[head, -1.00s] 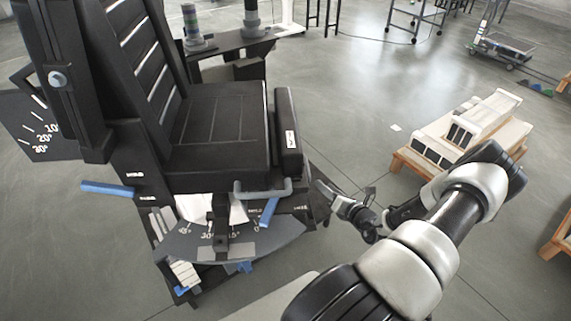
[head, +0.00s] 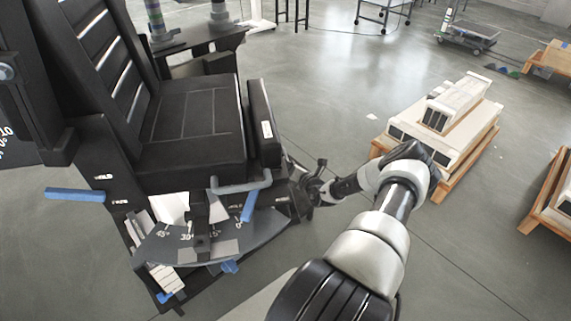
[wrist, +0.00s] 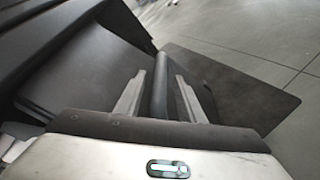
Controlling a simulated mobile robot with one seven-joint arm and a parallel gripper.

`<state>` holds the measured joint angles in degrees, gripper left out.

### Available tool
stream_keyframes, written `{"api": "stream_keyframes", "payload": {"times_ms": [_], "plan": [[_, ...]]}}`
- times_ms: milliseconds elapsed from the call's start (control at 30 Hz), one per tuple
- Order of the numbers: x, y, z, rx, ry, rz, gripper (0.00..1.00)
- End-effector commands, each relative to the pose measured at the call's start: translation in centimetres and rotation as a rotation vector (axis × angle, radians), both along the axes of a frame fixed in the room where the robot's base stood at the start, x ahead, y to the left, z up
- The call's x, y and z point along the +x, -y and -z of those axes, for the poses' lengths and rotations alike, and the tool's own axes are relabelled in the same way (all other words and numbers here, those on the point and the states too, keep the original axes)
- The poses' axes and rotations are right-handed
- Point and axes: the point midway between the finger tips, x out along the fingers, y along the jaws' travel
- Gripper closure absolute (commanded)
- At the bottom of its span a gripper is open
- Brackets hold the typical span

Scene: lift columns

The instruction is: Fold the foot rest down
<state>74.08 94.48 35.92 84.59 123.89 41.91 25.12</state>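The black chair has a flat seat (head: 195,125) and a padded panel (head: 263,125) standing along the seat's right edge. I cannot tell for sure which part is the foot rest. In the wrist view a dark rounded bar (wrist: 160,88) lies between the two grey fingers of my gripper (wrist: 160,76), with gaps visible on both sides. The fingers are apart. In the head view my gripper (head: 303,186) is low, just right of the chair's lower front. A thin dark plate (wrist: 235,95) spreads right of the fingers in the wrist view.
A dial plate (head: 215,240) with angle marks and blue handles (head: 75,194) are on the chair's near side. A wooden pallet with white blocks (head: 440,125) stands to the right. Grey floor (head: 330,90) is open behind.

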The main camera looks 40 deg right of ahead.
Motion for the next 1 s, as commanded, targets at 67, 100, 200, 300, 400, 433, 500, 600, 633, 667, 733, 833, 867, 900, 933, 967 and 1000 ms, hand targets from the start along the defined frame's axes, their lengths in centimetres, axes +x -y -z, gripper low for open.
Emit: {"api": "stream_keyframes", "payload": {"times_ms": [67, 100, 200, 300, 400, 433, 500, 600, 633, 667, 733, 833, 867, 900, 933, 967, 1000], "plan": [[1.1, 0.2, 0.6, -0.001, -0.001, -0.001, 0.64], [1.5, 0.2, 0.7, -0.001, 0.0, -0.002, 0.64], [2.1, 0.4, 0.8, 0.0, 0.0, 0.0, 0.64], [2.4, 0.4, 0.8, 0.0, -0.001, -0.001, 0.64], [2.5, 0.4, 0.8, 0.0, -0.001, 0.0, 0.64], [2.5, 0.4, 0.8, 0.0, -0.001, 0.0, 0.64], [2.5, 0.4, 0.7, 0.0, -0.001, 0.0, 0.64], [2.5, 0.4, 0.7, 0.0, -0.001, 0.0, 0.74], [2.5, 0.4, 0.7, 0.0, -0.001, 0.0, 0.8], [2.4, 0.4, 0.8, 0.0, -0.001, 0.0, 0.85], [2.4, 0.4, 0.7, 0.0, -0.001, -0.001, 0.96], [2.4, 0.4, 0.7, 0.0, -0.001, -0.001, 1.0], [2.4, 0.4, 0.7, 0.0, -0.001, -0.001, 1.0], [2.4, 0.4, 0.7, 0.0, -0.001, -0.001, 1.0], [2.4, 0.4, 0.7, 0.0, -0.001, -0.001, 1.0], [2.4, 0.4, 0.7, 0.0, -0.001, -0.001, 1.0], [2.4, 0.4, 0.7, 0.001, 0.0, 0.0, 1.0]]}}
